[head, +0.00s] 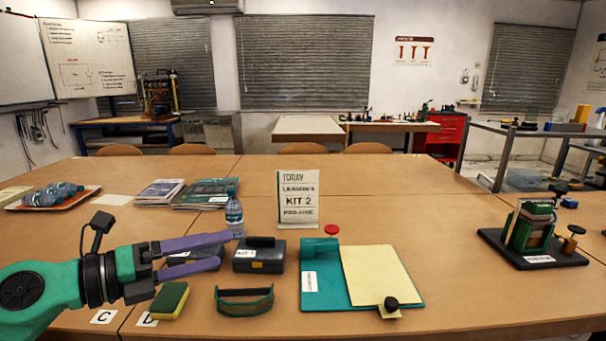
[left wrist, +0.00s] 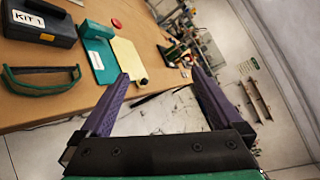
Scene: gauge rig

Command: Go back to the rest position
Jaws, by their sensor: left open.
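My left gripper (head: 225,250) reaches in from the left in the head view, above the front left of the table. Its two purple fingers are apart and point to the right. It also shows in the left wrist view (left wrist: 160,76), with nothing held between the fingers. In the head view its fingers partly cover a dark case that stands left of the KIT 1 case (head: 259,257). My right gripper is in neither view.
On the table (head: 440,300) are a sponge (head: 170,300), green-framed goggles (head: 244,300), a water bottle (head: 234,215), a KIT 2 sign (head: 298,200), a teal board (head: 325,290) with yellow paper and a gauge rig (head: 532,235). The front right tabletop is clear.

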